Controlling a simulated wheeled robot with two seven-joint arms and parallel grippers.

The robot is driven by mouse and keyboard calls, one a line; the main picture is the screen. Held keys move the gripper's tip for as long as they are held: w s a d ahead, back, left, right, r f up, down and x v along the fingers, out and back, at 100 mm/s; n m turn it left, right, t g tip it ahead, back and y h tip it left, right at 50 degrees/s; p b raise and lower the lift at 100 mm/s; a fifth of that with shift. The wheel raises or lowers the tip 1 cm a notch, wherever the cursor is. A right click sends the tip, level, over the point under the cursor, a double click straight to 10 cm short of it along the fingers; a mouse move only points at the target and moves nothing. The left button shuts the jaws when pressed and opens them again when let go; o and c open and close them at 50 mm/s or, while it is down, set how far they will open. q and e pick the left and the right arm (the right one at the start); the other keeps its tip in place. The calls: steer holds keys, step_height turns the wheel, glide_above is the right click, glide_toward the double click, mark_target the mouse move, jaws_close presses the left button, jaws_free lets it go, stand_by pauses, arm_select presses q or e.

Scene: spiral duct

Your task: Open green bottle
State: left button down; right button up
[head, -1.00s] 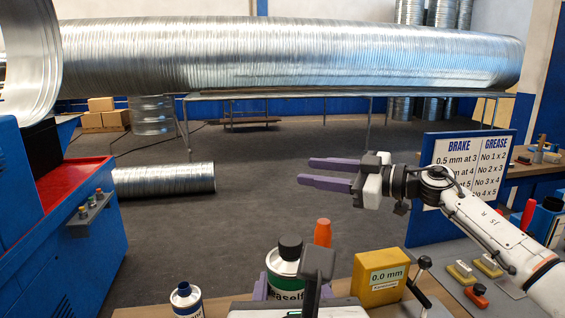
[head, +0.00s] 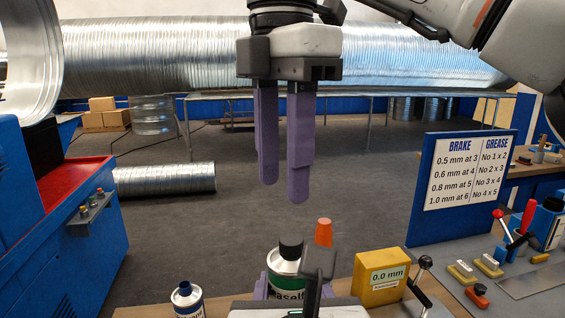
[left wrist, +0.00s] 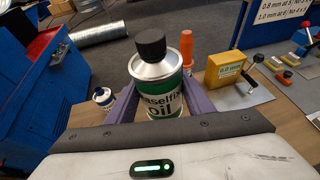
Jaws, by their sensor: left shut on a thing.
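The green bottle (head: 283,268) is a green and white oil can with a black cap (head: 291,247), standing upright on the wooden bench. It also shows in the left wrist view (left wrist: 155,100), cap on. My left gripper (left wrist: 152,105) is shut on the bottle, one purple finger on each side of its body. In the head view my left gripper's own body hides the lower part of the bottle. My right gripper (head: 284,192) points down above and just behind the cap in the picture, its two purple fingers apart with nothing between them.
A blue and white bottle (head: 187,300) stands left of the green one. A yellow gauge box (head: 380,278) stands to the right. A blue sign board (head: 463,185) and levers stand further right.

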mark_target(285, 237)
steer(key=shift+d+f, duration=0.15)
steer(key=shift+f, duration=3.75)
steer(key=shift+s, duration=0.1)
